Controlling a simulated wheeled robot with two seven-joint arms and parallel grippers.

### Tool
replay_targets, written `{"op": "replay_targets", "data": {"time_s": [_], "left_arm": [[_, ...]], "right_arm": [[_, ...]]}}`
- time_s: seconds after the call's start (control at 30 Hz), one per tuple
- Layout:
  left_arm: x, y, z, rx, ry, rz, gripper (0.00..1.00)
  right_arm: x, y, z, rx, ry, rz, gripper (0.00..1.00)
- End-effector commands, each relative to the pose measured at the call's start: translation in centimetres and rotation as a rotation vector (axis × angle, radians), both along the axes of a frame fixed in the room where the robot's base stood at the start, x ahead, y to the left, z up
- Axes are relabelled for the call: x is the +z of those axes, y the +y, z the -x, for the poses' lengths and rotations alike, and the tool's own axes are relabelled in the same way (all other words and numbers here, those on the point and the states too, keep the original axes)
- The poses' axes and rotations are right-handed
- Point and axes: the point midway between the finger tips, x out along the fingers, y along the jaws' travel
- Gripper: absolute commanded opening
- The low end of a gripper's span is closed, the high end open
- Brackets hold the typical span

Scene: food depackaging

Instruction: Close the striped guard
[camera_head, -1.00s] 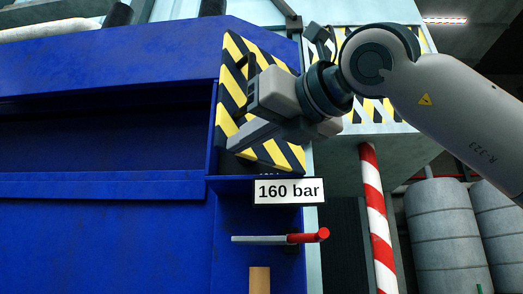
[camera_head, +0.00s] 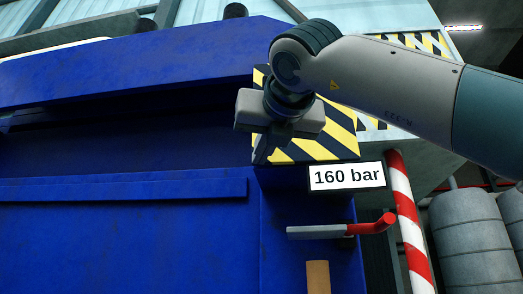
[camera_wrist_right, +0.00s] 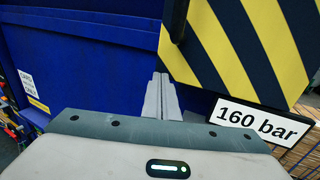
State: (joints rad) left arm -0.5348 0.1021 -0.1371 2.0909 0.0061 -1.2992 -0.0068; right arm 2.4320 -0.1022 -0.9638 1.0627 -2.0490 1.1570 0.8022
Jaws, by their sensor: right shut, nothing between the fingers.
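The striped guard (camera_head: 337,142) is a yellow-and-black panel on the blue machine, right of its dark recess and above the "160 bar" sign. My right forearm and wrist hide much of it in the head view. In the right wrist view the guard (camera_wrist_right: 255,45) fills the upper right, with a dark handle (camera_wrist_right: 178,18) at its left edge. My right gripper (camera_head: 262,156) is shut and empty, its fingers pointing down near the guard's lower left corner. In the wrist view the fingers (camera_wrist_right: 161,97) are together, left of and below the guard; contact cannot be told.
The "160 bar" sign (camera_head: 345,177) is just below the guard. A lever with a red grip (camera_head: 372,226) sticks out under it. A red-and-white post (camera_head: 408,215) and grey drums (camera_head: 466,238) stand at the right. The blue machine front (camera_head: 130,240) is clear at the left.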

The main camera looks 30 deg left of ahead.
Motion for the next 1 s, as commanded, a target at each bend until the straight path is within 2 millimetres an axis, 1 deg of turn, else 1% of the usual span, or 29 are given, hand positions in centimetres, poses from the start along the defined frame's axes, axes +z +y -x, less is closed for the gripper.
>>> {"op": "replay_targets", "data": {"time_s": [0.13, 0.33, 1.0], "left_arm": [[0.0, 0.0, 0.0, 0.000, 0.001, 0.001, 0.66], [-0.2, 0.0, 0.0, 0.000, 0.002, 0.001, 0.66], [-0.3, 0.0, 0.1, -0.001, 0.004, 0.000, 0.66]], "right_arm": [[0.1, 0.3, -0.7, 0.001, 0.001, -0.001, 0.00], [0.1, 0.5, -1.1, 0.003, -0.001, -0.001, 0.00], [0.2, 0.2, -1.3, 0.002, -0.003, -0.003, 0.00]]}}
